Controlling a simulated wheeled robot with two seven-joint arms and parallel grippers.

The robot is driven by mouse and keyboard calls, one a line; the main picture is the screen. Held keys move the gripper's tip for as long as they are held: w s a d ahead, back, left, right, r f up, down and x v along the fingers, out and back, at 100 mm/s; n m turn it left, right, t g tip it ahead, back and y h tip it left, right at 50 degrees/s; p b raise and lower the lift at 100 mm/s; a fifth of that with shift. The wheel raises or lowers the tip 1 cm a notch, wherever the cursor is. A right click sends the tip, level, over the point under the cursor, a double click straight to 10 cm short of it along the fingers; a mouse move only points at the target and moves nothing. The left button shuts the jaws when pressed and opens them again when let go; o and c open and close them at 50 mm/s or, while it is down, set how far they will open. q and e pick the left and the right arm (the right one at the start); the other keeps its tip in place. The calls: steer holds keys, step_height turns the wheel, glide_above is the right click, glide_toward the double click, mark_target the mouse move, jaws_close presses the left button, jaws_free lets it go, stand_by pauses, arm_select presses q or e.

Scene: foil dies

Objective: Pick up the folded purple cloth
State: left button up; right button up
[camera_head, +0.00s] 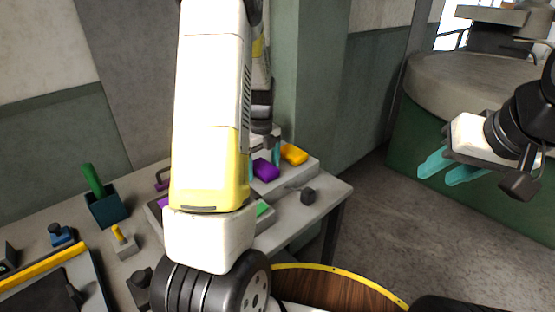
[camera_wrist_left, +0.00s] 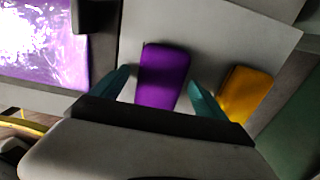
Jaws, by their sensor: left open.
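The folded purple cloth (camera_head: 265,170) lies on a pale grey block or tray on the table, left of a yellow folded cloth (camera_head: 293,154). In the left wrist view the purple cloth (camera_wrist_left: 163,77) lies between the two teal fingers of my left gripper (camera_wrist_left: 161,84), with a gap on each side. In the head view my left gripper (camera_head: 267,155) is over the cloth, partly hidden by my arm. It is open and empty. My right gripper (camera_head: 436,176) is open and empty, away from the table at the right.
A teal box (camera_head: 108,209) with a green handle stands at the left of the table. A shiny purple sheet (camera_wrist_left: 42,45) is left of the cloth in the wrist view. A round wooden top (camera_head: 335,290) is in front.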

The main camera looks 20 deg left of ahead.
mark_target(263, 165)
arm_select(q)
steer(key=c, duration=1.5)
steer(key=shift+r, duration=0.6)
step_height(263, 165, up, 2)
steer(key=shift+r, duration=0.1)
steer(key=s+d, duration=0.1)
steer(key=s, duration=0.4)
steer(key=s+d+r, duration=0.1)
steer(key=s+d, duration=0.1)
steer(key=s, duration=0.3)
steer(key=s+d, duration=0.1)
steer(key=s, duration=0.4)
steer(key=shift+s+d+r, duration=0.15)
steer(key=shift+d+r, duration=0.15)
steer(key=shift+d, duration=0.1)
